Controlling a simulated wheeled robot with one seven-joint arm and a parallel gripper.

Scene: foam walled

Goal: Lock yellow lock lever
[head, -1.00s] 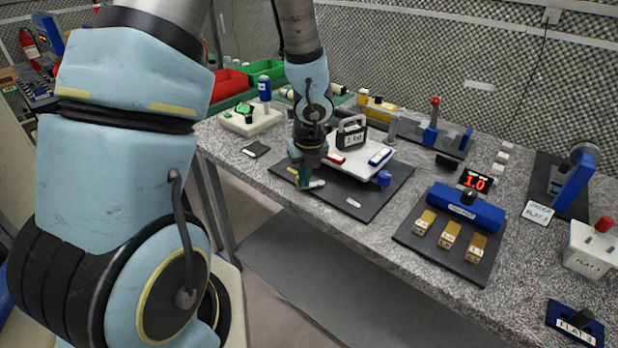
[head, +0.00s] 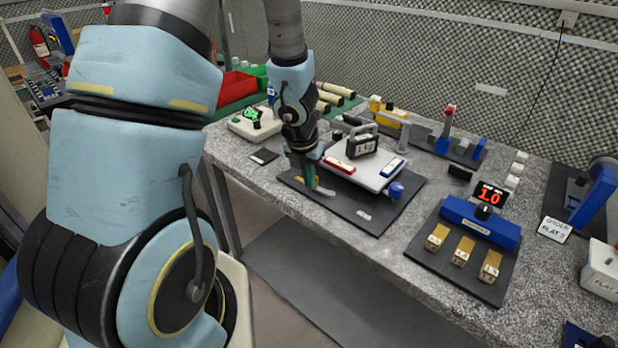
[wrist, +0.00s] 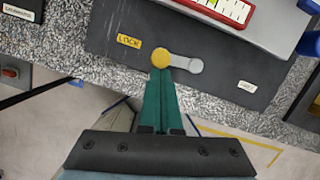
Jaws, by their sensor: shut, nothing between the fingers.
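In the wrist view the lock lever has a round yellow knob (wrist: 161,58) at the left end of a short grey arm (wrist: 190,65). It lies on a dark base plate (wrist: 215,92), and the knob is close to the yellow LOCK label (wrist: 129,41). My gripper's green fingers (wrist: 160,77) are shut, with their tips right at the knob's near side; I cannot tell whether they touch it. In the head view my gripper (head: 308,184) points down at the plate's left part, and the fingers hide most of the lever.
A white platform (head: 374,179) with red and blue bars and a black weight (head: 362,147) stands just behind the lever. A blue knob (head: 396,190) is at its right corner. A white label (wrist: 247,87) lies right of the lever. The table's front edge is close.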

